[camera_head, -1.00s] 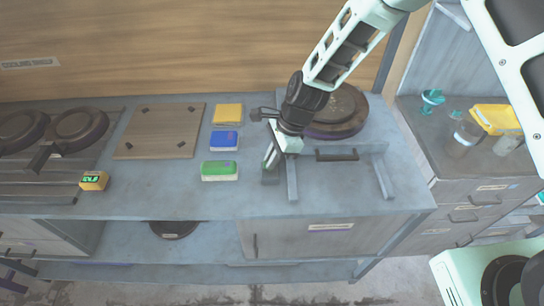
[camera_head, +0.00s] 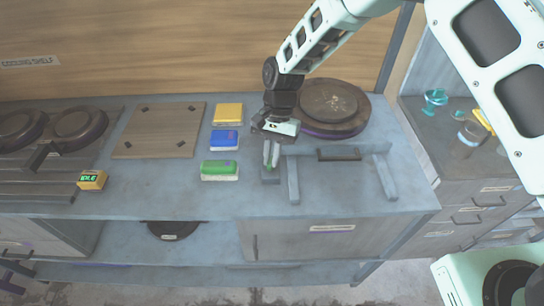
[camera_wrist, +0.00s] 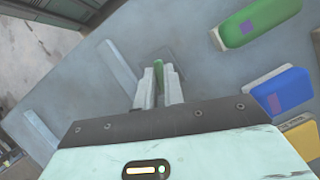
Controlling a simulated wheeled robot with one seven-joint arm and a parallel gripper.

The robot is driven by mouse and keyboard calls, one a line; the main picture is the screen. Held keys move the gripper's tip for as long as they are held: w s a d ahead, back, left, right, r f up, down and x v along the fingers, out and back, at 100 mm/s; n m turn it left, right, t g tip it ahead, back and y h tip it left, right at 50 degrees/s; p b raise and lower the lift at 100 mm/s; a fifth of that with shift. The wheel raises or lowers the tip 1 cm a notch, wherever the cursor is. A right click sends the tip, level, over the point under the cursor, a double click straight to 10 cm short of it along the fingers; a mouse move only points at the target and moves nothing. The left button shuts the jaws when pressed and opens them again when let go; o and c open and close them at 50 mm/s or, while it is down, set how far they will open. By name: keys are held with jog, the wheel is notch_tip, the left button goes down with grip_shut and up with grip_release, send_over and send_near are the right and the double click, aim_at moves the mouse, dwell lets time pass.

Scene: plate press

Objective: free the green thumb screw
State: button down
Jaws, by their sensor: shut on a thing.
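The green thumb screw (camera_wrist: 158,70) shows as a small green piece between my fingertips in the wrist view, above a small grey block (camera_wrist: 172,56) on the bench. My gripper (camera_head: 270,163) points down at the left end of the grey frame in the head view. It is shut on the green thumb screw, and its fingers (camera_wrist: 158,86) hide most of the screw. I cannot tell whether the screw still sits in the block.
Green (camera_head: 219,170), blue (camera_head: 224,140) and yellow (camera_head: 228,114) blocks lie to the left. A grey frame with a dark handle (camera_head: 338,154) stands to the right, and a dark round plate (camera_head: 345,107) lies behind it. A wooden board (camera_head: 160,130) lies farther left.

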jog(key=n+h, duration=0.1)
jog(key=n, duration=0.2)
jog(key=n+h+b, duration=0.1)
jog(key=n, duration=0.2)
jog(key=shift+w+a+h, duration=0.1)
jog(key=shift+a+h, duration=0.05)
jog(key=shift+h, duration=0.15)
jog(key=n+h, duration=0.1)
jog(key=n, duration=0.2)
jog(key=n+h+b, duration=0.1)
jog(key=n, duration=0.1)
jog(key=shift+a+n+t, duration=0.15)
jog(key=shift+n+t, duration=0.25)
jog(key=n, duration=0.2)
jog(key=n+t+h+b, duration=0.1)
jog(key=n, duration=0.2)
jog(key=shift+s+a+t, duration=0.1)
jog(key=shift+s+t, duration=0.1)
jog(key=shift+t, duration=0.1)
jog(key=shift+r+n+t+h, duration=0.15)
jog(key=shift+n+t, duration=0.25)
jog(key=shift+n, duration=0.85)
jog(key=shift+f+n+t+h, duration=0.15)
jog(key=shift+n+t, duration=0.25)
jog(key=shift+n, duration=0.85)
jog(key=shift+s+r, duration=0.1)
jog(key=c, duration=1.5)
grip_release()
